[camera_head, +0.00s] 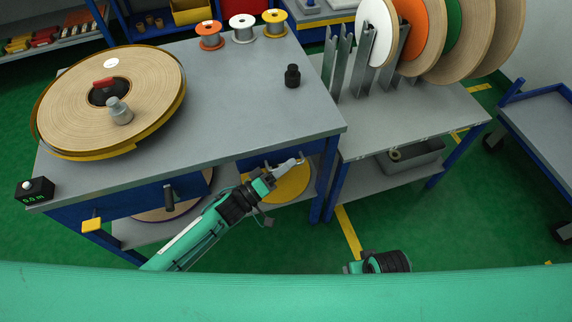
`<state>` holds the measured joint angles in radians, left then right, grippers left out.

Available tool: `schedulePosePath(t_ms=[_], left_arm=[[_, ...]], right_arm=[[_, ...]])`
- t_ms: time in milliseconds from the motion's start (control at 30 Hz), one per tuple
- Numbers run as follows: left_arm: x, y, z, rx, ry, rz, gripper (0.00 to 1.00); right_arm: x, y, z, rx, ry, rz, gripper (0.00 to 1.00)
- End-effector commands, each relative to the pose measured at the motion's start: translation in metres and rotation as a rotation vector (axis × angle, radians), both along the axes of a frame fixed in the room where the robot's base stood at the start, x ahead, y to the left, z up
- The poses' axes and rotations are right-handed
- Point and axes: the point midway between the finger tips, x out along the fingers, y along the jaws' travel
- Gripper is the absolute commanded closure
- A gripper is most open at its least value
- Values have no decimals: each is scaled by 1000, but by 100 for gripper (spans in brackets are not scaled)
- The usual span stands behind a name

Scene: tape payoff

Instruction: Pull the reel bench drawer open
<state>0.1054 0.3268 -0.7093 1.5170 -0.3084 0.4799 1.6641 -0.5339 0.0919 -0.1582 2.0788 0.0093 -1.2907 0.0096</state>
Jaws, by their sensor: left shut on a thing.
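The reel bench (235,95) has a grey top and a blue front. A dark upright handle (168,194) shows on the left part of that front. A blue drawer front (257,163) shows further right under the top's edge. My left gripper (286,168) is at this right part, its pale fingers shut on what appears to be the drawer handle, which is mostly hidden by the fingers. I cannot see a clear gap between the drawer and the bench. A dark part of my right arm (384,262) shows low in the view; its fingers do not show.
A large tape reel (155,75) and a black knob (292,76) are on the bench, with small spools (242,28) behind. A side table (440,105) with upright reels stands right. A cart (545,115) is far right. Green floor is clear in front.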

Motion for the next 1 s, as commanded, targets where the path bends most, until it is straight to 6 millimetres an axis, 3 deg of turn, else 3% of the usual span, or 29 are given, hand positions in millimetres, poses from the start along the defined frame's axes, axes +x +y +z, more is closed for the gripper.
schedulePosePath(t_ms=[100,267,400,700,1000], left_arm=[[-8,-2,1,-2,4,0,100],[-29,-9,2,-1,5,-1,100],[-56,-18,3,-1,8,-1,100],[-121,-39,2,-1,7,-1,100],[-175,-56,0,1,4,-1,100]], right_arm=[[1,0,2,1,-5,0,36],[-5,1,-26,-3,36,1,36],[-11,0,-48,-9,62,1,36],[-29,-9,-117,-24,71,10,36],[-47,-17,-153,-32,72,15,36]])
